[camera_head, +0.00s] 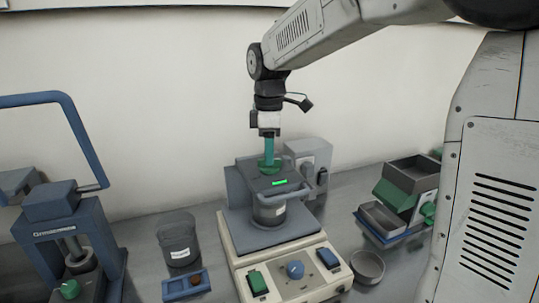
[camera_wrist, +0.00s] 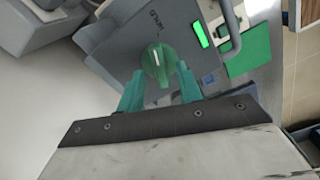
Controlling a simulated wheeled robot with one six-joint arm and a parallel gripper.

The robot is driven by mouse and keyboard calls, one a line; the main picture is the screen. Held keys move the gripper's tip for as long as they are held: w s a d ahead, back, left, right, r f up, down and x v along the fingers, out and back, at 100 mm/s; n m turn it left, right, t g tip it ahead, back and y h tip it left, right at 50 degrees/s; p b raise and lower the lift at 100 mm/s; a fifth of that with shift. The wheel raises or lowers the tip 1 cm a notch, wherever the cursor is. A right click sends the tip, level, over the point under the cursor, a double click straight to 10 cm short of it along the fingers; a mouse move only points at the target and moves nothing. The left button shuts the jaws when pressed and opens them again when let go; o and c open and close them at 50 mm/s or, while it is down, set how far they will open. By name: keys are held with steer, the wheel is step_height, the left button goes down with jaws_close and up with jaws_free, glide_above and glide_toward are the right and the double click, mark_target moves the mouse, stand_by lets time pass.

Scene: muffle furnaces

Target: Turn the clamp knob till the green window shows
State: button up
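The green clamp knob (camera_wrist: 160,64) sits on the grey lid of the clamp unit (camera_head: 240,192), a device with a blue-grey frame. A white mark shows on the knob in the wrist view. The window (camera_wrist: 200,35) on the lid glows bright green; it also shows in the head view (camera_head: 279,182). My gripper (camera_wrist: 161,70) points down at the lid, its teal fingers on both sides of the knob and seeming to touch it. In the head view my gripper (camera_head: 269,158) is directly above the knob, which is partly hidden by the fingers.
The unit stands on a cream base (camera_head: 293,286) with a blue knob (camera_head: 295,269) and switches. A dark canister (camera_head: 178,240) and small blue tray (camera_head: 187,286) lie left. A round bowl (camera_head: 367,266) and stacked bins (camera_head: 408,178) are right. A blue press (camera_head: 65,235) stands far left.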

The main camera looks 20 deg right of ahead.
step_height(320, 180, up, 6)
steer(key=shift+r, duration=0.15)
stand_by(0.6)
steer(key=shift+m, duration=0.6)
steer(key=s+f+m, duration=0.2)
steer(key=f, duration=0.1)
steer(key=shift+s+d+m+g, duration=0.1)
steer(key=shift+s+m+g, duration=0.2)
steer(key=shift+s+m, duration=0.1)
steer(key=s+d+f+m, duration=0.1)
steer(key=s+f+m, duration=0.1)
steer(key=s, duration=0.7)
steer(key=s+d+f+m+t, duration=0.1)
steer(key=s+m, duration=0.3)
steer(key=s, duration=0.5)
steer(key=s+d+f+m+t, duration=0.1)
steer(key=s+f+m, duration=0.1)
steer(key=s, duration=0.7)
steer(key=shift+s+f+m, duration=0.2)
steer(key=shift+f+m, duration=0.1)
steer(key=shift+m, duration=0.6)
